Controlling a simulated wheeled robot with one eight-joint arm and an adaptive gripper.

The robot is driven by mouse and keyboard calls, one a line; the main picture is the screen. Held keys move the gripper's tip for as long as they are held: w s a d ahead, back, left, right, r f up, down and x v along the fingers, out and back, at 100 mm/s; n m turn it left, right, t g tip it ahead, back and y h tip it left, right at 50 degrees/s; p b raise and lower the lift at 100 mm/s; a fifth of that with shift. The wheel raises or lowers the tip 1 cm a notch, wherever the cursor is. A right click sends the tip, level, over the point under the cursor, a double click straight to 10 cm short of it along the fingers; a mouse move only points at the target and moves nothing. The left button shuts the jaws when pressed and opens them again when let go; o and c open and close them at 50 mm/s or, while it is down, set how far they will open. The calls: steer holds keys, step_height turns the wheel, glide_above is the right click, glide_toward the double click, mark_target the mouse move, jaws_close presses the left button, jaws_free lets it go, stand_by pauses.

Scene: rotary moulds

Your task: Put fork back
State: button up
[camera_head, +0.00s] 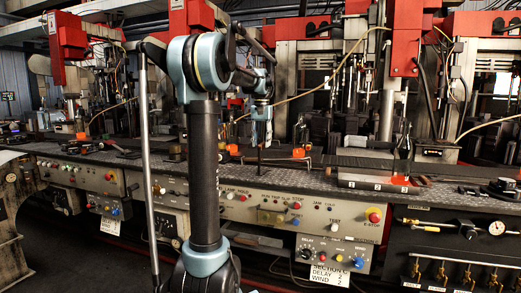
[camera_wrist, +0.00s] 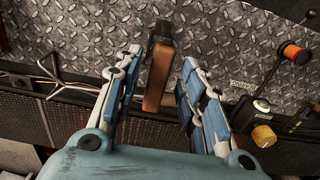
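My gripper (camera_head: 260,138) hangs pointing down over the front ledge of the machine in the head view. In the wrist view its two blue-padded fingers (camera_wrist: 160,98) are open. A narrow brown piece with a dark block-like end (camera_wrist: 157,82) lies between the fingers in the picture, with gaps on both sides; I cannot tell its height relative to the fingertips. Thin pale rods with a forked end (camera_wrist: 48,68) lie at the left of the wrist view. I cannot tell for certain which of these is the fork.
The patterned metal ledge (camera_wrist: 90,32) is largely bare around the brown piece. An orange-ended lever (camera_wrist: 291,52) and a yellow knob (camera_wrist: 263,136) stand at the right. A dark bottle (camera_head: 404,142) stands on the ledge to the right. Button panels (camera_head: 300,215) line the front.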

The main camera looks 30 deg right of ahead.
step_height(320, 180, up, 9)
steer(key=shift+f, duration=0.15)
steer(key=s+a+f+n, duration=0.2)
steer(key=a+f, duration=0.3)
steer(key=a, duration=0.4)
steer(key=s+a+f+n+t, duration=0.1)
steer(key=s+a+f, duration=0.25)
steer(key=a, duration=0.55)
steer(key=s+a+f+n, duration=0.2)
steer(key=a+f, duration=0.3)
steer(key=a, duration=0.3)
steer(key=s+a+f+n, duration=0.1)
steer(key=s+a+f, duration=0.3)
steer(key=f, duration=0.4)
steer(key=s+a+f+n, duration=0.2)
steer(key=s+a+f, duration=0.3)
steer(key=f, duration=0.3)
steer(key=s+a+f+n+t, duration=0.1)
steer(key=s+a+f+n, duration=0.1)
steer(key=s+a+f, duration=0.3)
step_height(320, 180, down, 4)
steer(key=shift+s+a+r, duration=0.15)
steer(key=shift+s+r, duration=0.1)
steer(key=shift+s, duration=0.65)
steer(key=shift+w+f, duration=0.2)
steer(key=shift+w, duration=0.25)
steer(key=shift+c, duration=0.4)
